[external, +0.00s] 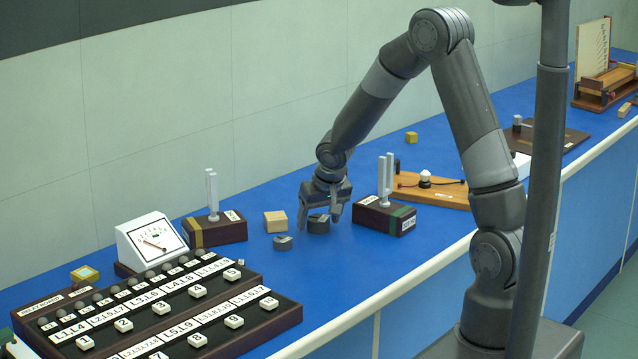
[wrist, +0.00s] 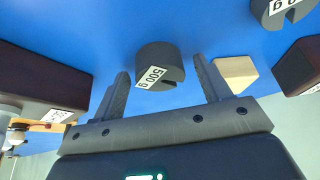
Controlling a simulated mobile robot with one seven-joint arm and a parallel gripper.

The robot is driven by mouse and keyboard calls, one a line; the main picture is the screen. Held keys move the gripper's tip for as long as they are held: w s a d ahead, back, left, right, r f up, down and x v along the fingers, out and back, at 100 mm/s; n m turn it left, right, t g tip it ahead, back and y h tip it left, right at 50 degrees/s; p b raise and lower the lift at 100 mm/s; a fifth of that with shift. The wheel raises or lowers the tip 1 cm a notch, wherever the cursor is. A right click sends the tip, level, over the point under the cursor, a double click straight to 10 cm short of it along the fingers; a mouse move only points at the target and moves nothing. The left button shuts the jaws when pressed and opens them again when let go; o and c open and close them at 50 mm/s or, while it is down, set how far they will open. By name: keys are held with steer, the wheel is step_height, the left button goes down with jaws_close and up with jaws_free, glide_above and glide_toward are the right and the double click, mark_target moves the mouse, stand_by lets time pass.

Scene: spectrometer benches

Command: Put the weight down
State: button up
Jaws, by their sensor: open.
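A dark grey slotted weight (external: 318,223) stands on the blue bench top under my gripper. In the wrist view this weight (wrist: 160,62) carries a white "500 g" label and sits between the fingertips, with a gap to each finger. My gripper (external: 320,222) is open, its fingers pointing down on either side of the weight; it also shows in the wrist view (wrist: 160,75). A second dark slotted weight (external: 283,242) stands on the bench to the left. In the wrist view this other weight (wrist: 285,10), also labelled, is at the top right.
A wooden block (external: 275,221) sits close to the left. Tuning forks on dark boxes stand on both sides, the left box (external: 218,229) and the right box (external: 384,215). A dial meter (external: 151,241) and a keyed panel (external: 270,318) fill the left. Bare bench lies in front.

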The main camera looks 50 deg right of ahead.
steer(key=s+a+r+n, duration=0.1)
steer(key=s+a+r, duration=0.1)
steer(key=s+r, duration=0.7)
steer(key=s+a+r+n, duration=0.1)
steer(key=s+a+r, duration=0.2)
steer(key=s+r, duration=0.55)
steer(key=s+a+r+n+y, duration=0.1)
steer(key=s+r, duration=0.2)
steer(key=s, duration=0.3)
steer(key=s+a+r+n+t, duration=0.1)
steer(key=s+r, duration=0.1)
steer(key=s, duration=0.4)
steer(key=shift+a+r+y, duration=0.35)
steer(key=shift+r+y, duration=0.05)
